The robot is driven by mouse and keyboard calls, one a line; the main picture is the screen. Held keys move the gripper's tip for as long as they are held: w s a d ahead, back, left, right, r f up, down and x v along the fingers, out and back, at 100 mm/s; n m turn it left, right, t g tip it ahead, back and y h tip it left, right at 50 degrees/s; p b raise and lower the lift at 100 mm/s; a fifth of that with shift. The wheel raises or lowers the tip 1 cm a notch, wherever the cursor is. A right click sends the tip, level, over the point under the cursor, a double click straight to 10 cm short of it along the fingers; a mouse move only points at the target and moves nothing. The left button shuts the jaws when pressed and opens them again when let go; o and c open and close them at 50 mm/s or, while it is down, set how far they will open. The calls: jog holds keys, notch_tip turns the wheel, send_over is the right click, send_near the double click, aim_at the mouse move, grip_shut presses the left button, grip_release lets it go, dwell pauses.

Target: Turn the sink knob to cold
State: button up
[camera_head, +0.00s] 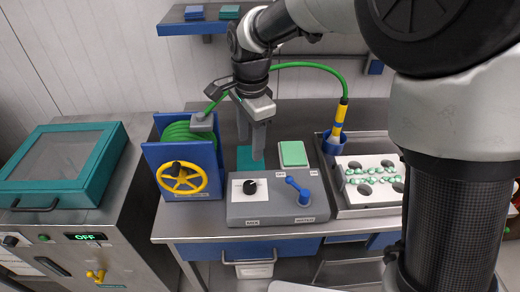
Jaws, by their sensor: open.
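A black round knob (250,186) sits on a white plate on the sloped front of a grey control box (277,210). A blue lever handle (299,193) stands on the same box to the right. The box labels are too small to read, so I cannot tell which setting the knob points to. My gripper (251,148) hangs above and behind the black knob, fingers down, open and empty. It appears apart from the knob.
A blue hose reel (210,150) with a yellow wheel (181,178) stands left of the box. A green pad (293,154) lies behind it. A metal tray (367,211) with a white seedling board is at right. A teal-lidded machine (62,170) stands far left.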

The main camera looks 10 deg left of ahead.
aim_at(250, 185)
jog(key=f, duration=1.7)
jog(key=shift+w+a, duration=0.25)
jog(key=shift+w, duration=0.15)
jog(key=shift+r, duration=0.1)
jog(key=c, duration=1)
jog(key=shift+c, duration=0.2)
